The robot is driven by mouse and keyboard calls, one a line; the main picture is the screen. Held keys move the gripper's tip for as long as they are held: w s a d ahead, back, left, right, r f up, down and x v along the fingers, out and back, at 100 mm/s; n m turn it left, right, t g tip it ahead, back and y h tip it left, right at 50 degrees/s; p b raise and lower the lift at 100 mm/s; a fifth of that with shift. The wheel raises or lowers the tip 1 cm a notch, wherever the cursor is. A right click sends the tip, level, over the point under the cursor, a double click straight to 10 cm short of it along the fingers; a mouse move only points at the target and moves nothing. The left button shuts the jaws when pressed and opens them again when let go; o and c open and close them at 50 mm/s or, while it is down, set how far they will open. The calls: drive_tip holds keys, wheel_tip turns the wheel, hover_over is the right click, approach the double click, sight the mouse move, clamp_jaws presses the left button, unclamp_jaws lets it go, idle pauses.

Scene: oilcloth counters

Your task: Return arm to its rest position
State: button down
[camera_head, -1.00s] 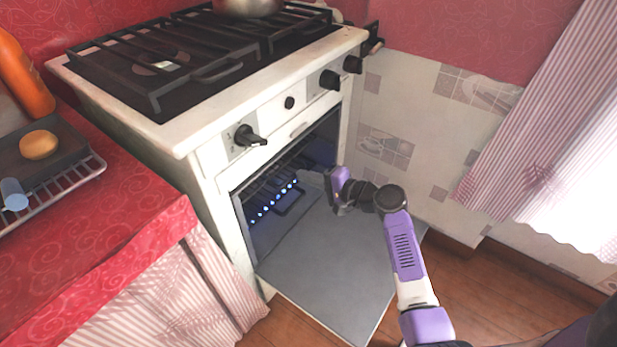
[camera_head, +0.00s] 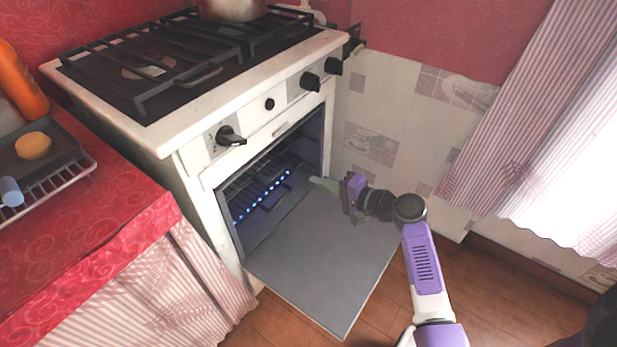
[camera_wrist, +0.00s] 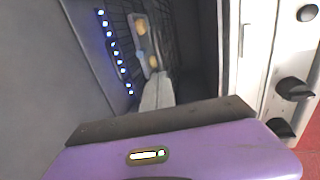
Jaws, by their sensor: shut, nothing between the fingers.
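My gripper (camera_head: 318,183) is at the end of my purple and black arm, just outside the right part of the oven opening and above the lowered oven door (camera_head: 310,255). Its pale grey fingers (camera_wrist: 158,90) are together and point toward the oven in the wrist view, with nothing held. The oven (camera_head: 270,185) is open, with a row of blue-white lights and a dark wire rack inside. The wrist view shows yellowish round items (camera_wrist: 140,27) on a light tray or dish inside the oven, partly behind the fingers.
The stove top (camera_head: 190,60) has black grates, a metal pot (camera_head: 232,8) and front knobs (camera_head: 230,137). On the red counter (camera_head: 110,215) at left are an orange bottle (camera_head: 20,80) and a tray with a yellow-orange item (camera_head: 33,146). A tiled wall and striped curtain stand at right.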

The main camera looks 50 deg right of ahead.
drive_tip(key=shift+p+v, duration=0.35)
drive_tip(key=shift+v, duration=1.7)
